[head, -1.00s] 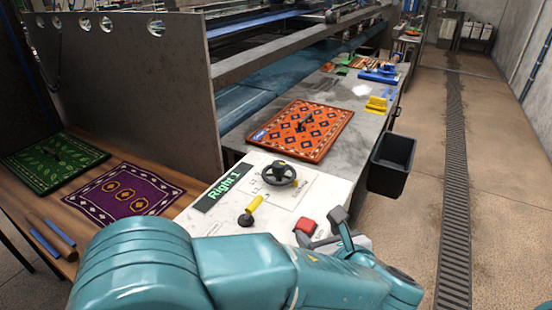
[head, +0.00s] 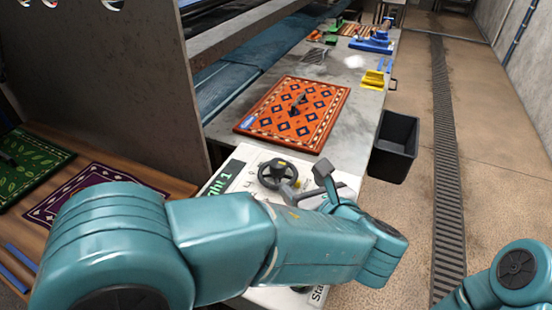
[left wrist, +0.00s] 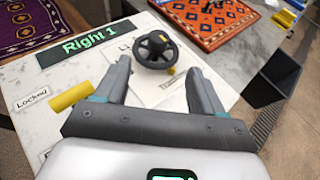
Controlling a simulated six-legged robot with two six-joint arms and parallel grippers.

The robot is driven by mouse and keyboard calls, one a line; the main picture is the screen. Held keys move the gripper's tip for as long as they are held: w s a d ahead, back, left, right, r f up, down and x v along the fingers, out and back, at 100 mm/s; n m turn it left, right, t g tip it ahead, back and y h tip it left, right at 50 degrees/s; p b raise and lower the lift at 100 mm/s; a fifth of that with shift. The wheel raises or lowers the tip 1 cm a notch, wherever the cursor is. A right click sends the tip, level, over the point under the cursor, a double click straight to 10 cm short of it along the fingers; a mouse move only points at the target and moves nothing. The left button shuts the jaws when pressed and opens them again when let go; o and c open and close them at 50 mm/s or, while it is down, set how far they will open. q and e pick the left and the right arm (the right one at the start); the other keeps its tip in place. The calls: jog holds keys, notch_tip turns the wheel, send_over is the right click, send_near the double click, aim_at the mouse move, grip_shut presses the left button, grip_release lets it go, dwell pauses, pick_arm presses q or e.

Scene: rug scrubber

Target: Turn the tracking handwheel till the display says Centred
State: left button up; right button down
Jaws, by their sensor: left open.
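The tracking handwheel (head: 276,174) is a dark wheel with a yellow mark on the white panel (head: 246,154). It also shows in the left wrist view (left wrist: 155,50), beyond the fingertips. The display (left wrist: 84,40) reads "Right 1" in green; in the head view my left arm partly covers it. A yellow-handled lever (left wrist: 70,94) lies left of my left gripper, by a label "Locked". My left gripper (head: 306,180) is open and empty, on the near side of the wheel and apart from it; its two fingers (left wrist: 160,76) point toward the wheel. My right gripper is not in view.
An orange patterned rug (head: 294,112) lies on the table behind the panel. A black bin (head: 394,146) hangs at the table's right edge. A tall grey metal panel (head: 110,80) stands at the left. Green and purple rugs lie on the wooden table there.

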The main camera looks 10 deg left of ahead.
aim_at(279, 165)
pick_arm(q)
jog(key=x, duration=1.5)
jog(key=shift+p, duration=0.3)
jog(key=shift+w+a+f, duration=0.1)
jog(key=shift+f, duration=0.05)
jog(key=c, duration=1)
